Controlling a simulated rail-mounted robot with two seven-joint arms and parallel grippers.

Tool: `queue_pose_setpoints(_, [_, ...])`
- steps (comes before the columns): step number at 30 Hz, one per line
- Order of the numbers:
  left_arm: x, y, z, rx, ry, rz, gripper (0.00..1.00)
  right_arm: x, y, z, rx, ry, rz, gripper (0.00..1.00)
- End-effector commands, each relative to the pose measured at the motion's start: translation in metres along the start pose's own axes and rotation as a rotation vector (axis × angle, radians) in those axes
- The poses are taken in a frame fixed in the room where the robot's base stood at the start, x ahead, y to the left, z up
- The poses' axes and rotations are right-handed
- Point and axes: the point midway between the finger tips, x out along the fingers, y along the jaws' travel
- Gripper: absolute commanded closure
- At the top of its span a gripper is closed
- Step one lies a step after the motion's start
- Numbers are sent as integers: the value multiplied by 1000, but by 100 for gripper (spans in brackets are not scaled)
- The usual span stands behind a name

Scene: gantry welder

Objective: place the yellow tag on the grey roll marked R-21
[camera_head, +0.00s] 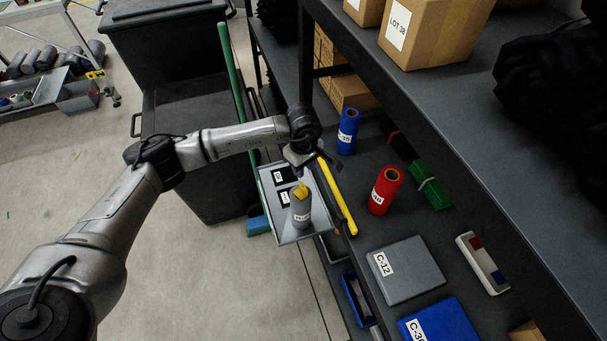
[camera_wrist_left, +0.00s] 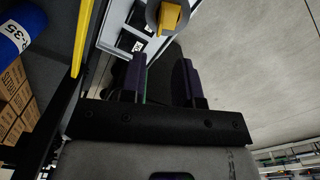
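A grey roll (camera_head: 302,212) stands upright on a light grey tray (camera_head: 272,212); its label is too small to read surely. The yellow tag (camera_head: 301,189) lies on the roll's top end. In the left wrist view the yellow tag (camera_wrist_left: 170,18) sits across the round end of the grey roll (camera_wrist_left: 152,18), at the top edge of the picture. My left gripper (camera_head: 303,160) is above and just behind the roll, apart from it. In the left wrist view its two purple-padded fingers (camera_wrist_left: 161,70) are spread with nothing between them. My right gripper is in neither view.
A yellow bar (camera_head: 339,200) runs along the tray's right side. A blue roll (camera_head: 348,131) and a red roll (camera_head: 384,191) stand on the dark shelf, with a grey C-12 case (camera_head: 405,270) nearer. Two dark labelled squares lie on the tray. Shelf uprights and boards crowd the right.

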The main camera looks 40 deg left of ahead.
Motion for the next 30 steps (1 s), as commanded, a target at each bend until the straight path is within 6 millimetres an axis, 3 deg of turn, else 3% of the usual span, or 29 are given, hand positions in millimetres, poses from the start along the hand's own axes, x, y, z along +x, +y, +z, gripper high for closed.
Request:
queue_pose_setpoints(6, [-19,0,0,1,1,1,70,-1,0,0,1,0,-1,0])
queue_pose_setpoints(11, [-22,0,0,1,-1,1,70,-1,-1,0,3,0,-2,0])
queue_pose_setpoints(14, [-18,0,11,3,-36,11,70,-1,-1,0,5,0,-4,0])
queue_pose_setpoints(17, [-6,1,48,1,-170,51,70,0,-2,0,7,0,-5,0])
queue_pose_setpoints(20, [3,-2,116,-35,-436,110,70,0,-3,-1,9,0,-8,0])
queue_pose_setpoints(22, [-1,-7,171,-104,-683,141,70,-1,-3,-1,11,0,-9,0])
queue_pose_setpoints(24, [-16,-14,219,-211,-947,154,70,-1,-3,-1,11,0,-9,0])
queue_pose_setpoints(27, [-48,-22,264,-422,-1314,135,70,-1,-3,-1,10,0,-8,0])
queue_pose_setpoints(30, [-82,-26,280,-695,-1656,75,70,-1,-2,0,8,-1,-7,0])
